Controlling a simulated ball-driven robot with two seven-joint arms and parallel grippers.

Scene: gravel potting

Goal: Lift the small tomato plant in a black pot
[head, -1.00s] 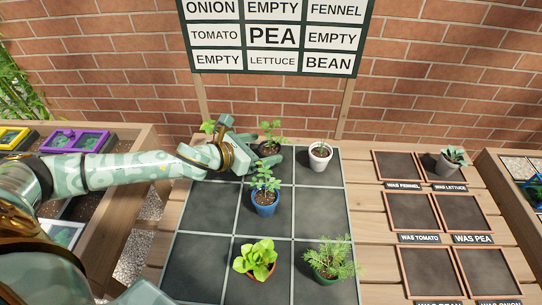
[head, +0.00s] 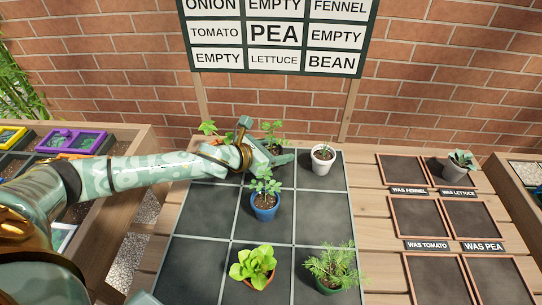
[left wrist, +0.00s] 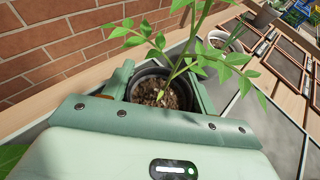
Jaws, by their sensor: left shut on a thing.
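The small tomato plant (head: 273,130) stands in a black pot (head: 275,149) in the middle of the back row of the grid mat (head: 205,215). My left gripper (head: 274,157) comes in from the left and is shut on this pot. In the left wrist view the pot's black rim (left wrist: 148,74) lies between the two green fingers, with soil inside and leafy stems (left wrist: 185,55) rising from it. The pot looks upright. The gripper hides its base, so I cannot tell whether it touches the mat. My right gripper is not in view.
A white pot (head: 322,165) stands just right of the held pot. A blue pot (head: 264,207) stands close in front. A lettuce (head: 254,263) and a feathery plant (head: 332,267) stand nearer. Another leafy plant (head: 207,127) shows behind my left arm. The label board (head: 275,34) stands behind.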

